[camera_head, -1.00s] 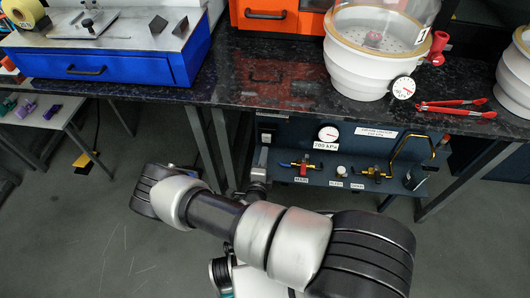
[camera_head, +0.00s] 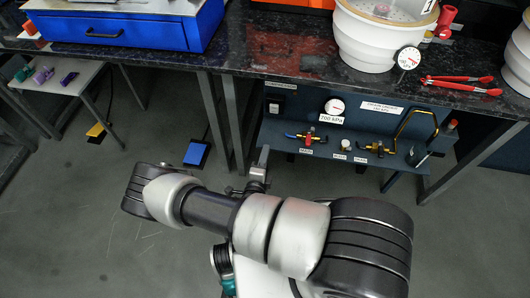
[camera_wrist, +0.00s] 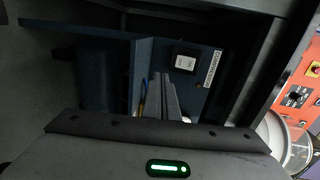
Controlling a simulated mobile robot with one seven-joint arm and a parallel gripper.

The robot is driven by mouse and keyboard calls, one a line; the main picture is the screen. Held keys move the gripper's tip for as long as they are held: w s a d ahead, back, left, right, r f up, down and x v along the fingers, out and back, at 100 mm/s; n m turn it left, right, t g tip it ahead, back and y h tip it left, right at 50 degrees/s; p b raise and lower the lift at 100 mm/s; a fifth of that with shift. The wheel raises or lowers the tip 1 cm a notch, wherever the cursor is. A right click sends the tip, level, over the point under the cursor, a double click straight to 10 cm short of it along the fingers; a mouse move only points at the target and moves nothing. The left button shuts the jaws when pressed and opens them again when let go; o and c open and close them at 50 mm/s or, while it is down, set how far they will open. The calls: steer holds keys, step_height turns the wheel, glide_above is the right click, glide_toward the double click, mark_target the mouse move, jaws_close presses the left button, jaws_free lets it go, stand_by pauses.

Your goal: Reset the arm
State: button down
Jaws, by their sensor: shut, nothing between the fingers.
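My grey and black arm (camera_head: 270,225) stretches across the lower middle of the head view, in front of the bench and above the floor. In the wrist view my gripper (camera_wrist: 163,97) shows its fingers closed together, with nothing held. Beyond the fingers is a dark blue panel (camera_wrist: 200,90) with a white rocker switch (camera_wrist: 184,62). I cannot tell the exact gap between fingers and panel.
A dark stone bench top (camera_head: 270,50) runs across the back, with a blue drawer unit (camera_head: 130,28), a white vessel (camera_head: 375,38) and red tongs (camera_head: 460,86). Under it is a valve panel with a gauge (camera_head: 335,106). A blue pedal (camera_head: 196,154) lies on the floor.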

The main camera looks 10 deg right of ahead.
steer(key=d+r+m+g+h, duration=0.2)
steer(key=r+m+g+h, duration=0.15)
steer(key=r+m, duration=0.45)
steer(key=d+r+m+g+h, duration=0.3)
steer(key=r+m+h, duration=0.1)
steer(key=r+m, duration=0.35)
steer(key=s+d+r+m+g+y, duration=0.2)
steer(key=s+r+m+g, duration=0.2)
steer(key=r+m, duration=0.5)
steer(key=s+d+r+m+g+y, duration=0.3)
steer(key=s+r+m+g, duration=0.15)
steer(key=r+m, duration=0.45)
steer(key=s+a+r+m+t+y, duration=0.35)
steer(key=s+r+m, duration=0.25)
steer(key=r+m, duration=0.2)
steer(key=s+a+r+m+t+y, duration=0.2)
steer(key=s+r+m+y, duration=0.35)
steer(key=r+m, duration=0.2)
step_height(320, 180, up, 25)
steer(key=p, duration=2.4)
steer(key=shift+a+f+m+h, duration=0.15)
steer(key=shift+a+m+h, duration=0.1)
steer(key=shift+m+h, duration=0.15)
